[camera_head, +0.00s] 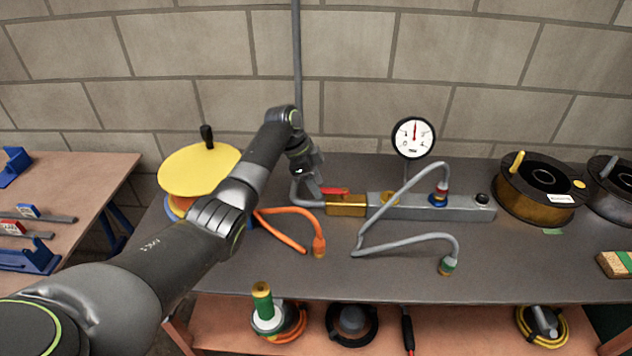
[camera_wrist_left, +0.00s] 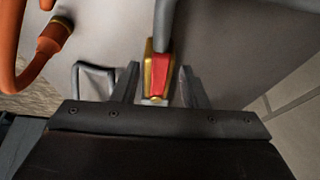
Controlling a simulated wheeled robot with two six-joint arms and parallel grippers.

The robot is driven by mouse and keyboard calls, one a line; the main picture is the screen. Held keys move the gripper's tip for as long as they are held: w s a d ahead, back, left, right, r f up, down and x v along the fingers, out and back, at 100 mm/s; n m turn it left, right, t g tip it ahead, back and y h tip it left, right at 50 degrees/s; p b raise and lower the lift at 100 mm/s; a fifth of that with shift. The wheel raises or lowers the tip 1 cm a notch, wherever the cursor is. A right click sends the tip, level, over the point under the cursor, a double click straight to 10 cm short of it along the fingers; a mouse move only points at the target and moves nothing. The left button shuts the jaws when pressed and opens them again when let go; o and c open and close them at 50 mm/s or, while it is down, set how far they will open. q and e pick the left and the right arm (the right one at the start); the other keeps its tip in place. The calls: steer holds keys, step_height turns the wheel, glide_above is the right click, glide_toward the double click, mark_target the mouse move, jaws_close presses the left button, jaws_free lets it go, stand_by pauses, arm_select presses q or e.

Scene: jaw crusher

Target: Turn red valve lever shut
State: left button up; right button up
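The red valve lever (camera_head: 335,191) sits on top of a brass valve body (camera_head: 346,206) at the left end of a grey manifold block. It lies about in line with the valve body. My left gripper (camera_head: 314,186) is just left of the lever, pointing down, and its arm hides part of the area behind. In the left wrist view the red lever (camera_wrist_left: 160,75) shows between the two spread fingers of my left gripper (camera_wrist_left: 158,83), with a gap on either side. Whether the fingertips are level with the lever is hard to tell. My right gripper is not in view.
A pressure gauge (camera_head: 413,137) stands behind the manifold block (camera_head: 440,206). A grey hose (camera_head: 400,240) and an orange hose (camera_head: 285,232) lie on the dark bench (camera_head: 290,275). A yellow reel (camera_head: 198,168) stands left, dark spools (camera_head: 541,188) right.

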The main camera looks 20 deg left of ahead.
arm_select(q)
jaws_close()
stand_by(0.3)
